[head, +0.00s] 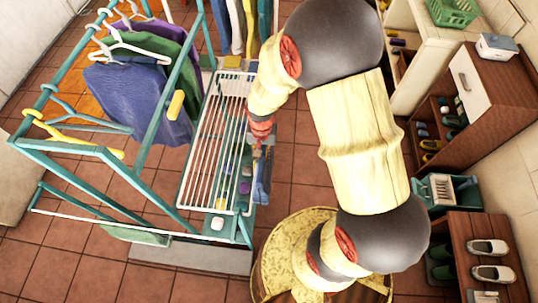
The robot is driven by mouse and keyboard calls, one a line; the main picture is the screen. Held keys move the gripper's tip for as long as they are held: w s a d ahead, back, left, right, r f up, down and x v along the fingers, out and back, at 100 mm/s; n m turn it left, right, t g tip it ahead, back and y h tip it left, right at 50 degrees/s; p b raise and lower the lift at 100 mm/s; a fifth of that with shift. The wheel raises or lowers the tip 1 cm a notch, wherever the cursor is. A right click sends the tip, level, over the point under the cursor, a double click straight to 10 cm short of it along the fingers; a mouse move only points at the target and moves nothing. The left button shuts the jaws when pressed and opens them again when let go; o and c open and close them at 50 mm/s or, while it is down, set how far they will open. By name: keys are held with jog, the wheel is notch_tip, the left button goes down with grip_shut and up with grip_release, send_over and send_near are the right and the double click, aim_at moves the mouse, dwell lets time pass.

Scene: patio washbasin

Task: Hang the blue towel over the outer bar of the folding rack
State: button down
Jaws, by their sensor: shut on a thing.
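The folding rack (213,138) is a long panel of thin white bars in the middle of the head view. The blue towel (262,184) hangs as a narrow strip along its right side, below my gripper. My gripper (262,143) is at the rack's right edge, shut on the towel's upper part. My arm comes in from the right and hides some of the area behind it. The fingertips are small, and I cannot tell whether the towel lies over the outer bar or only beside it.
A teal clothes rail (70,150) with hangers and shirts stands at left. A yellow round-topped piece (275,245) is in front. Shoe shelves (462,235) and a wooden cabinet (490,95) line the right wall. Tiled floor (300,160) shows between rack and arm.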

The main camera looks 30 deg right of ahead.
jog(key=shift+w+a, duration=0.15)
jog(key=shift+a, duration=0.05)
dwell(0.4)
jog(key=shift+w+a, duration=0.6)
jog(key=shift+a, duration=0.3)
jog(key=shift+w+a, duration=0.55)
jog(key=shift+a, duration=0.3)
jog(key=shift+f+b, duration=0.15)
jog(key=shift+b, duration=0.2)
notch_tip(320, 180, down, 28)
jog(key=b, duration=1.9)
jog(key=shift+f, duration=0.15)
jog(key=c, duration=1.7)
grip_release()
jog(key=shift+o, duration=0.2)
